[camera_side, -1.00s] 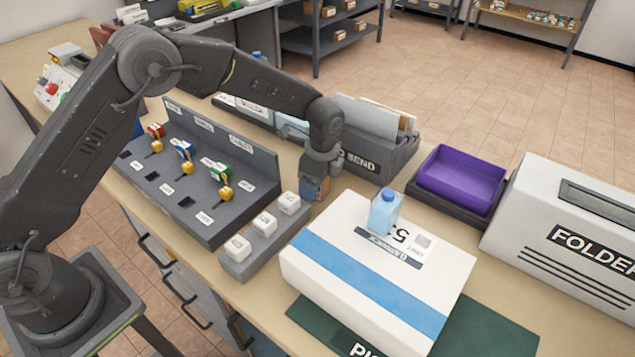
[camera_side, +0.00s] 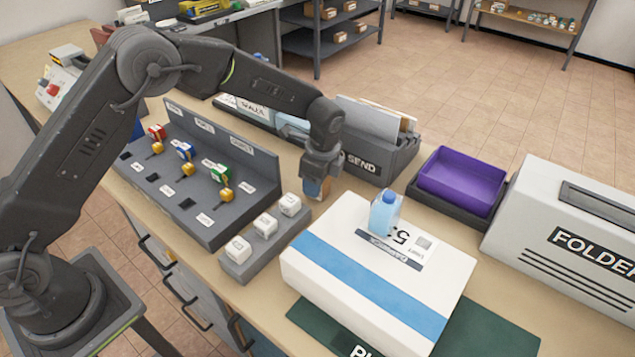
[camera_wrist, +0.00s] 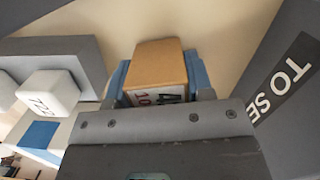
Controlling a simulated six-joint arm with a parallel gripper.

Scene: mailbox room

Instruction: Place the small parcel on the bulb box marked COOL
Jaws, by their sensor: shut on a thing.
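My gripper (camera_side: 317,188) is shut on a small tan-brown block, which I take to be the small parcel (camera_wrist: 160,66). In the wrist view it sits between the blue finger pads, with a white label and printed marks on its near face. In the side view my gripper is just right of a grey stand, left of the grey sorter, and its gap above the table is hard to judge. No box in view reads COOL. Small white boxes (camera_side: 265,225) stand in a row on the grey stand; one in the wrist view (camera_wrist: 47,93) has dark print that is unclear.
A large white parcel with a blue stripe (camera_side: 370,318) lies in front, with a blue bottle (camera_side: 384,212) on it. A grey sorter (camera_side: 385,150) stands behind. A key rack (camera_side: 215,228) is left, a purple tray (camera_side: 462,178) right. Bare table shows around the gripper.

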